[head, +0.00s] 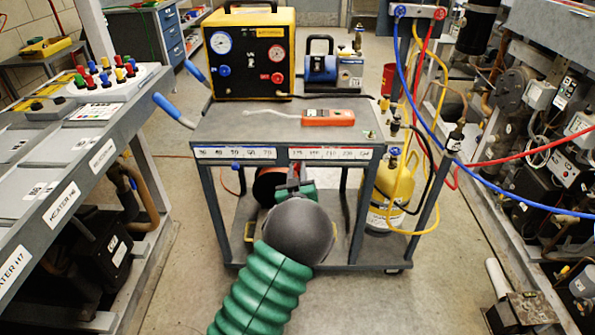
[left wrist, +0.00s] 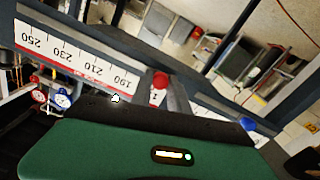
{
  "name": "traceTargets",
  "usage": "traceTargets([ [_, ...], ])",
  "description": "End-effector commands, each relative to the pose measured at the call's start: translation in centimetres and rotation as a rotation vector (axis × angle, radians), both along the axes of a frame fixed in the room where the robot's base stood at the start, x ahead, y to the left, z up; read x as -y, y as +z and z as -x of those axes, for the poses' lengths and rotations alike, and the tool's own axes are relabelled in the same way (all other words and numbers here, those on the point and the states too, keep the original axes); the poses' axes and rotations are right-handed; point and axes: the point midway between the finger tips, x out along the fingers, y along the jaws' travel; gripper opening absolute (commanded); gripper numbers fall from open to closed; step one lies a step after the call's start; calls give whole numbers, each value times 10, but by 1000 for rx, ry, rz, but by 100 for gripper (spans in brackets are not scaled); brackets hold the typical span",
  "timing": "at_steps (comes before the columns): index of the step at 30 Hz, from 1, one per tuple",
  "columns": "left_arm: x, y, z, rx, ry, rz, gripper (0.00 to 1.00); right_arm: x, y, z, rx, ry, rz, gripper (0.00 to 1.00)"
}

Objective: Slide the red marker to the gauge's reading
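The red marker (left wrist: 160,80) is a round red knob at the low end of the red-edged scale strip (head: 335,153) on the cart's front rail, beside the 190 label in the left wrist view. My right gripper is not in view.
A blue marker (head: 236,165) sits on the blue-edged strip (head: 236,153) to the left. The cart top (head: 220,125) carries an orange meter (head: 328,117) and a blue pump (head: 321,70). Blue, red and yellow hoses hang right. A bench (head: 60,150) stands left.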

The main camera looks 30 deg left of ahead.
Motion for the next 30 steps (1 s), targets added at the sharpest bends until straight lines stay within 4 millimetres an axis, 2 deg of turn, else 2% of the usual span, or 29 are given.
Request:
traceTargets([
  [1,0,0,0,0,0,0,8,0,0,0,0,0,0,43],
  [3,0,0,0,0,0,0,0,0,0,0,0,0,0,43],
  [30,-1,0,0,0,1,0,0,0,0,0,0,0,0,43],
])
